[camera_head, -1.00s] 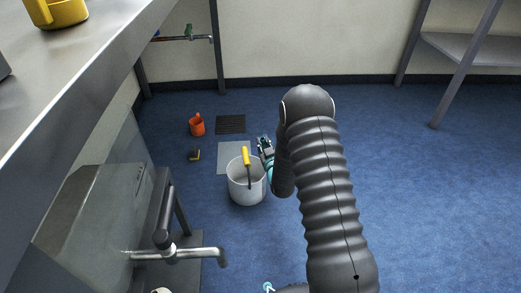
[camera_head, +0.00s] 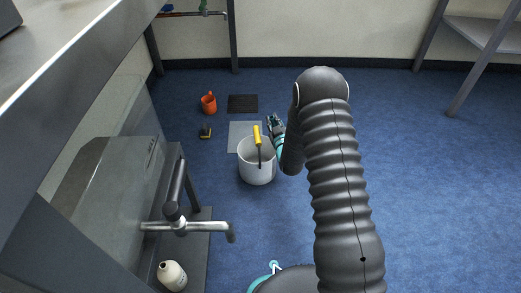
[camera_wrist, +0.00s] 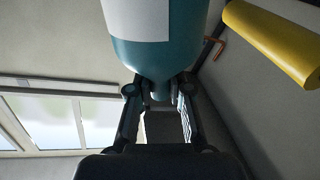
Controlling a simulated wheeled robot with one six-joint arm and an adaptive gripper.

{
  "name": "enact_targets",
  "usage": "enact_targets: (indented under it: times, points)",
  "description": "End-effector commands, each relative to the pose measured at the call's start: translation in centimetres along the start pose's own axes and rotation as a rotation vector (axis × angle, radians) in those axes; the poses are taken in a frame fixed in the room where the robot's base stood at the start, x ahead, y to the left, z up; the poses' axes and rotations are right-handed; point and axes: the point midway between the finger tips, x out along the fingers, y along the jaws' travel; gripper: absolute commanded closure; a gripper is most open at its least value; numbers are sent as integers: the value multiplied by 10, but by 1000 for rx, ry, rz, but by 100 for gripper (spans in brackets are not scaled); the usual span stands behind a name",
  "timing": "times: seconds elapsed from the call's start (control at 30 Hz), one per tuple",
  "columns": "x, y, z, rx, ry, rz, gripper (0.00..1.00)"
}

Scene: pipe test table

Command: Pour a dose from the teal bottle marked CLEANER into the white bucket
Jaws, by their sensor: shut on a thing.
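The teal bottle (camera_wrist: 158,55) fills the upper middle of the wrist view, with part of a blank white label area showing; no marking is readable. Its narrow end lies between the fingers of my gripper (camera_wrist: 160,98), which is shut on it. In the head view my gripper (camera_head: 274,125) is at the right rim of the white bucket (camera_head: 257,170), beyond my arm; I cannot make out the bottle there. The bucket stands upright on the blue floor. A yellow-handled tool (camera_head: 257,136) stands in it.
A grey mat (camera_head: 240,131) lies behind the bucket, and a dark grate (camera_head: 243,103) beyond it. An orange cup (camera_head: 209,102) and a small dark-yellow object (camera_head: 205,132) are to the left. Floor at right is clear.

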Motion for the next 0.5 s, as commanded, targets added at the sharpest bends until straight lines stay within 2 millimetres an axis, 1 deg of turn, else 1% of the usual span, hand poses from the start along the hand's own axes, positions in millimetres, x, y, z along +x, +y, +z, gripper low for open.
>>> enact_targets:
  times: [0.43, 0.5]
  points:
    - [0, 0, 0, -15, 1, 0, 100]
    - [0, 0, 0, -38, 1, 0, 100]
